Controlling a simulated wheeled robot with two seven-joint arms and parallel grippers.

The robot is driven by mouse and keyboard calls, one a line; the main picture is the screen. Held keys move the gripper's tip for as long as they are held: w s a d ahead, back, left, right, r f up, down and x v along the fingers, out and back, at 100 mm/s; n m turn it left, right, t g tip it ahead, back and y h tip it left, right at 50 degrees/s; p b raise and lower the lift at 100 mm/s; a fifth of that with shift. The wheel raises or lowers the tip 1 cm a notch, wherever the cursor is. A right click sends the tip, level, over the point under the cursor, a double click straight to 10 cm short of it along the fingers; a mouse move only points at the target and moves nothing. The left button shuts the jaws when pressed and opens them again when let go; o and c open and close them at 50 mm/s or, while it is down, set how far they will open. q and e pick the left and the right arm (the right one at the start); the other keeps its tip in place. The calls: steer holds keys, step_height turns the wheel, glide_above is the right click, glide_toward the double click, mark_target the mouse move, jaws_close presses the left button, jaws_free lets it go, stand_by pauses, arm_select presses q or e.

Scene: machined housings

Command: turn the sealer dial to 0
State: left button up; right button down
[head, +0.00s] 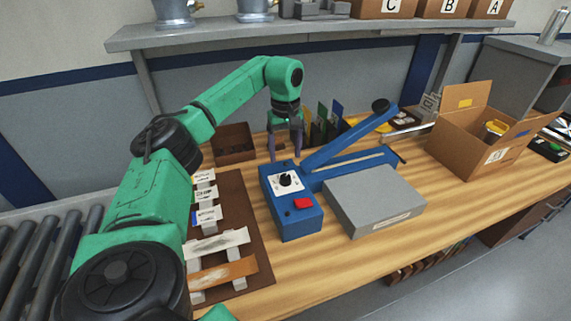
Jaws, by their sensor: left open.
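The blue sealer (292,222) stands on the wooden bench in the middle of the head view, with its lever arm raised toward the back right. Its black dial (285,180) sits on a white plate on top, above a red button (302,203). The dial's pointer is too small to read. My left gripper (285,152) points down just behind the dial end of the sealer, its fingers apart and empty. It is above and behind the dial, not touching it. My right gripper is not in view.
A brown mat (236,262) with labelled cards and strips is at left. A brown bin (233,144) stands behind. An open cardboard box (466,138) is at right. A shelf (230,36) spans the back.

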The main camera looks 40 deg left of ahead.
mark_target(286, 177)
arm_select(q)
step_height(286, 177, down, 9)
steer(key=shift+r+p, duration=0.15)
steer(key=shift+p, duration=0.5)
jaws_close()
